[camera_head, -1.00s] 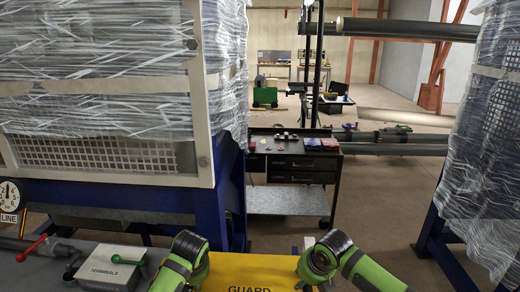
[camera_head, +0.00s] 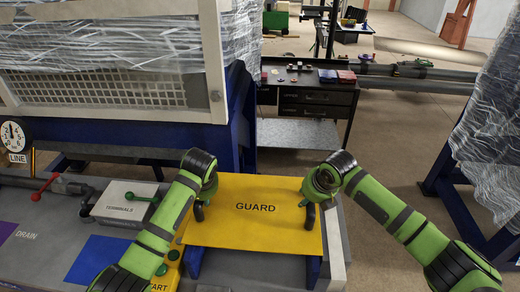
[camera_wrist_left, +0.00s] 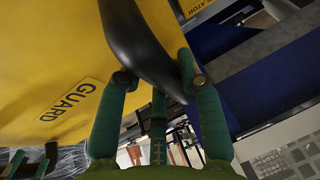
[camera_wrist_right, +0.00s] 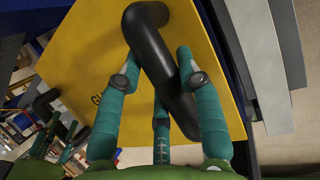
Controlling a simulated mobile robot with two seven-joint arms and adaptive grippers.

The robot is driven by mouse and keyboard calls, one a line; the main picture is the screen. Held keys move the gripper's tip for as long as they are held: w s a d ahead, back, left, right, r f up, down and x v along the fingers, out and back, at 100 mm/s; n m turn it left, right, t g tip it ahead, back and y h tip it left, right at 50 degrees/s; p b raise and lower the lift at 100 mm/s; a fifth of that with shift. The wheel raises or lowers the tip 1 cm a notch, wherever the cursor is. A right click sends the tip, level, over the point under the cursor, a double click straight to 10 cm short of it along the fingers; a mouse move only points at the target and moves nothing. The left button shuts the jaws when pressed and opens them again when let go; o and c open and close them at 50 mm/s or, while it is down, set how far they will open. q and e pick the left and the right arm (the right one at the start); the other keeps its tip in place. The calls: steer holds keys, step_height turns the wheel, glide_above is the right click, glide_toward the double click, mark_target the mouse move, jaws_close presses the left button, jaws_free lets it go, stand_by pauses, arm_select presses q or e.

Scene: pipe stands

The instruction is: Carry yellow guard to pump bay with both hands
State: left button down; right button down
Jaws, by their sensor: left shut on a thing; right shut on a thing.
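The yellow guard (camera_head: 252,226), a flat plate marked GUARD, lies level at the front of the grey bench, with a black handle at each side. My left gripper (camera_head: 200,207) is at its left handle, and in the left wrist view my fingers (camera_wrist_left: 155,85) are shut on that black handle (camera_wrist_left: 145,45). My right gripper (camera_head: 312,207) is at the right handle, and in the right wrist view my fingers (camera_wrist_right: 158,72) close around that handle (camera_wrist_right: 160,60). Blue supports show below the guard's front edge; I cannot tell whether it touches them. No pump bay is marked in view.
The grey bench (camera_head: 65,215) carries a terminals box (camera_head: 127,201), a red-handled valve (camera_head: 45,186), a blue square (camera_head: 98,258) and a START box (camera_head: 166,277). Wrapped racks stand left and right (camera_head: 495,140). A dark tool cart (camera_head: 310,100) stands behind.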

arm_select(q)
steer(key=shift+w+a, duration=0.1)
steer(key=shift+w, duration=0.15)
arm_select(e)
steer(key=shift+w, duration=0.25)
arm_select(q)
steer(key=shift+s+f, duration=0.1)
steer(key=shift+s, duration=0.05)
arm_select(e)
steer(key=shift+s+f, duration=0.1)
